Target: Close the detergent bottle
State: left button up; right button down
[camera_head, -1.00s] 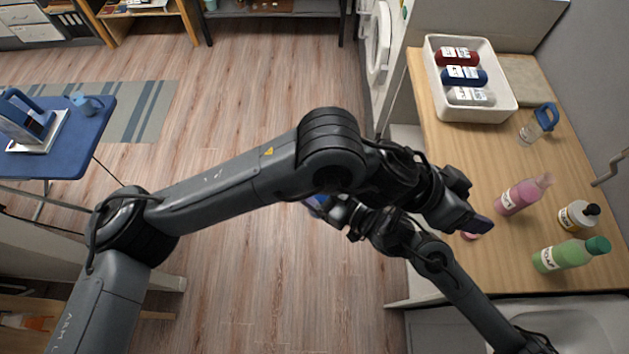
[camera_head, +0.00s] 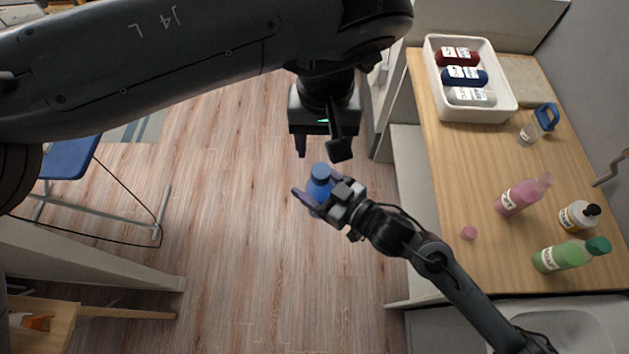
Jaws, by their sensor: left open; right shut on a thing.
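A blue bottle with a blue top (camera_head: 320,188) is held over the open floor by my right gripper (camera_head: 322,200). The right gripper is shut on it from the side. My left gripper (camera_head: 321,150) points down just above the blue top, open, with nothing seen between its fingers. A pink bottle (camera_head: 520,197) stands on the wooden counter with a paler, narrow neck. A loose pink cap (camera_head: 469,232) lies on the counter to its left. I cannot read which bottle is the detergent.
The wooden counter (camera_head: 455,170) also holds a green bottle (camera_head: 563,257), a white bottle with a black top (camera_head: 577,216), a clear bottle with a blue top (camera_head: 537,124) and a white bin (camera_head: 440,88) of several bottles. A blue board (camera_head: 72,160) stands left.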

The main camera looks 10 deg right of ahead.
aim_at(321, 171)
dwell(0.4)
pick_arm(q)
jog(key=shift+f, duration=3.95)
jog(key=shift+c, duration=0.2)
